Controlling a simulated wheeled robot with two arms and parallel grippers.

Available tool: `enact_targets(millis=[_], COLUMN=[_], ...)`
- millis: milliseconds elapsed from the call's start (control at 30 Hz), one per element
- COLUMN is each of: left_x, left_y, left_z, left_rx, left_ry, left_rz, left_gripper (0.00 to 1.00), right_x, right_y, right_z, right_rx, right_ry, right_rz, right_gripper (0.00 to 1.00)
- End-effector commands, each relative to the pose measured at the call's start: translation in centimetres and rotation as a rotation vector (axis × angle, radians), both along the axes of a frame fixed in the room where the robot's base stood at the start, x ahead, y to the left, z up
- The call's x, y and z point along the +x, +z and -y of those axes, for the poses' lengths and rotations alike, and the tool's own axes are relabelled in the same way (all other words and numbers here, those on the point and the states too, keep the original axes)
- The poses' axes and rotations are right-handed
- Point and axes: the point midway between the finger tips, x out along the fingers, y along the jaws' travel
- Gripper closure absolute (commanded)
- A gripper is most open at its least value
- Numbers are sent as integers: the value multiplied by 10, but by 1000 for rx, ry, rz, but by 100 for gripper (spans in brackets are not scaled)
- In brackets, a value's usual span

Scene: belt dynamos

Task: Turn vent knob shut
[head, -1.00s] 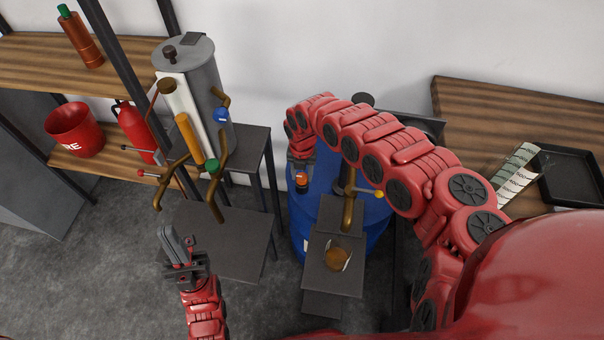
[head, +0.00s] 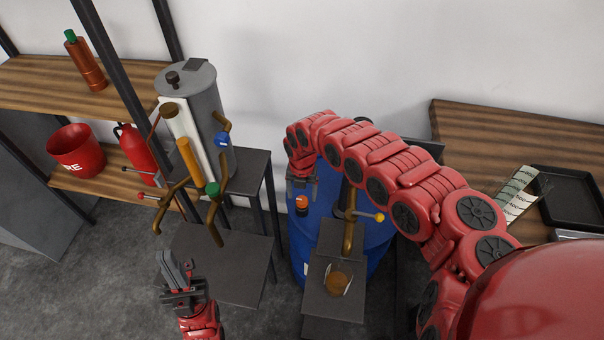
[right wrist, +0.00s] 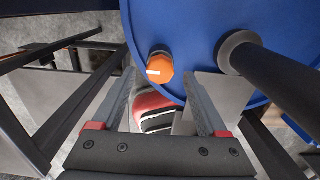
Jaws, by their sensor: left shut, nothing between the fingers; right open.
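An orange knob (head: 301,203) with a white mark, which I take for the vent knob, sits on top of the blue drum (head: 283,235) near its left edge. In the right wrist view the knob (right wrist: 159,66) lies ahead of and between my open right fingers (right wrist: 158,95), apart from them, with nothing held. In the head view my right gripper (head: 301,188) hangs just behind and above the knob; its fingertips are hard to make out. My left gripper (head: 168,260) is shut and empty, low at the left, in front of a grey stand.
A dark upright pipe (right wrist: 265,65) rises from the drum beside the knob. A brass spout with a yellow-tipped lever (head: 379,217) stands right of it, above a small cup (head: 338,280). A grey tank (head: 205,100) with several brass taps stands left.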

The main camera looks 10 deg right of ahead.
Motion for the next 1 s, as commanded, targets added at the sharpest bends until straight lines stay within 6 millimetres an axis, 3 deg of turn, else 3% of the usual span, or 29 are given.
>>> enact_targets(millis=[367, 400, 500, 700, 1000], left_x=[0, 0, 0, 0, 0], left_y=[-1, 12, 22, 33, 33], left_z=[0, 0, 0, 0, 0], left_rx=[0, 0, 0, 0, 0], left_ry=[0, 0, 0, 0, 0], left_rz=[0, -1, 0, 0, 0], left_gripper=[100, 100, 100, 100, 100], right_x=[1, 1, 0, 0, 0], right_y=[100, 116, 136, 152, 153], right_z=[1, 1, 2, 0, 0], right_rx=[-3, -5, -7, -2, 0], right_ry=[1, 2, 1, 2, 1], right_rz=[6, 4, 1, -1, 0], right_gripper=[24, 24, 24, 24, 24])
